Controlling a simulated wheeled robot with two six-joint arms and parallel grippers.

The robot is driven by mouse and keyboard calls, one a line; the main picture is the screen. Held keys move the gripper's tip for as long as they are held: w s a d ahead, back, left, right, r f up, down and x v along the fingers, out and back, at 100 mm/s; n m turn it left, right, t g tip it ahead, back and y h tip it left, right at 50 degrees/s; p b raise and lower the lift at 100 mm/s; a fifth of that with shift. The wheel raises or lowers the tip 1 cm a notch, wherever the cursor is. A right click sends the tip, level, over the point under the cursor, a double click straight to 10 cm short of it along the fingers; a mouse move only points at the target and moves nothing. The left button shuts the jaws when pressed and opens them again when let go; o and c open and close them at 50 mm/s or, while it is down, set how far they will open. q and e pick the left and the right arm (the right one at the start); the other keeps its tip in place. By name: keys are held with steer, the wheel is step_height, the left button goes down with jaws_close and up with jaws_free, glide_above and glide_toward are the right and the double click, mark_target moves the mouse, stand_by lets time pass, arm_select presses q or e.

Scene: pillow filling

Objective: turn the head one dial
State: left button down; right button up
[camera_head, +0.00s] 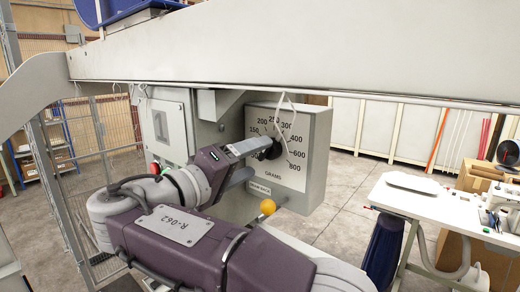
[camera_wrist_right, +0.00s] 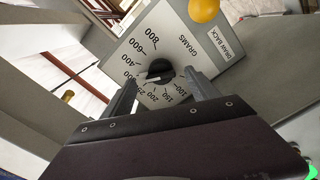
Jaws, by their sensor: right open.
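The head one dial is a black knob (camera_head: 272,149) on a white plate marked GRAMS (camera_head: 296,172), with numbers up to 800, on the front of a grey box. In the right wrist view the knob (camera_wrist_right: 159,70) sits just beyond the fingertips, between their lines. My right gripper (camera_head: 258,156) is open, its two fingers reaching toward the knob from the left; in the wrist view the fingers (camera_wrist_right: 160,82) lie on either side of it. I cannot tell whether they touch it. The knob's pointer is too small to read for certain. My left gripper is not in view.
A large grey beam (camera_head: 300,50) crosses above. A white table (camera_head: 440,210) with a sewing machine (camera_head: 503,200) stands at the right. Open concrete floor lies between.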

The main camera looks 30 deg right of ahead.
mark_target(269, 153)
steer(key=x, duration=0.2)
steer(key=shift+w+d+r+p, duration=0.1)
steer(key=shift+w+d+p, duration=0.1)
steer(key=shift+p, duration=0.2)
steer(key=shift+d, duration=0.25)
steer(key=shift+a, duration=0.1)
steer(key=c, duration=1.4)
steer(key=shift+o, duration=0.2)
steer(key=shift+f+b, duration=0.3)
steer(key=shift+b, duration=0.4)
steer(key=m+b, duration=0.3)
steer(key=shift+f+b, duration=0.15)
steer(key=shift+b, duration=0.25)
steer(key=shift+m+b, duration=1)
steer(key=shift+b, duration=0.1)
steer(key=shift+r+m+b, duration=0.25)
steer(key=shift+m+b, duration=0.05)
steer(key=shift+m, duration=0.1)
